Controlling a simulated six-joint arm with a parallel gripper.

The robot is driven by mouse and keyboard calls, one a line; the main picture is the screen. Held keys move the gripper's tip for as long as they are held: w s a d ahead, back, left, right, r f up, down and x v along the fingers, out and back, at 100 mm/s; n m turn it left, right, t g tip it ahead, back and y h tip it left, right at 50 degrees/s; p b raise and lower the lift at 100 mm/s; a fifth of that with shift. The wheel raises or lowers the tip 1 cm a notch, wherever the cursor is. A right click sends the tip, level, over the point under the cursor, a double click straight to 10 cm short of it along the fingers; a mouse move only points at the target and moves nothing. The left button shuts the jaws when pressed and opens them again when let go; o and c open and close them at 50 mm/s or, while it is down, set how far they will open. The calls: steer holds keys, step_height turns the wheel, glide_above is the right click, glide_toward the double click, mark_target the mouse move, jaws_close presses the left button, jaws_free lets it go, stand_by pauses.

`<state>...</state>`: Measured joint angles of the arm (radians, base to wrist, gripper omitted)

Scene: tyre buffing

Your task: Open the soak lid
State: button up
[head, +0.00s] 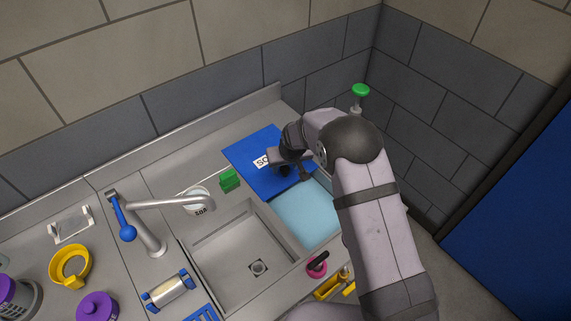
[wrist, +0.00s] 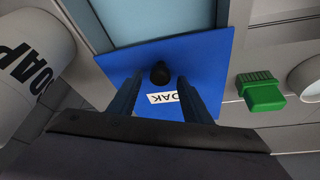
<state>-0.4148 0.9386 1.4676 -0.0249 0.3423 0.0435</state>
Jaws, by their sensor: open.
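The soak lid is a blue square panel (head: 253,150) with a white label and a dark round knob. It lies at the back of the soak basin (head: 306,214), whose light blue water shows in front of it. In the wrist view the lid (wrist: 207,65) fills the middle, with its knob (wrist: 160,73) near the water side. My gripper (head: 292,167) is over the lid and hides part of it in the head view. In the wrist view my gripper (wrist: 157,88) is open, its fingers on either side of the line to the knob, and it holds nothing. Whether the fingertips reach the knob's height I cannot tell.
A large white SOAP container (wrist: 32,65) is close at the left in the wrist view. An empty sink (head: 240,250) and a tap (head: 150,235) lie further left.

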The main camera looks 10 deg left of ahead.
steer(key=shift+f, duration=0.15)
jaws_close()
steer(key=shift+w+a+f+b, duration=0.2)
steer(key=shift+w+a+b, duration=0.85)
steer(key=shift+w+b, duration=0.05)
steer(key=shift+w+a+r+b, duration=0.2)
steer(key=shift+w+a+b, duration=0.15)
steer(key=shift+w+a, duration=0.2)
jaws_free()
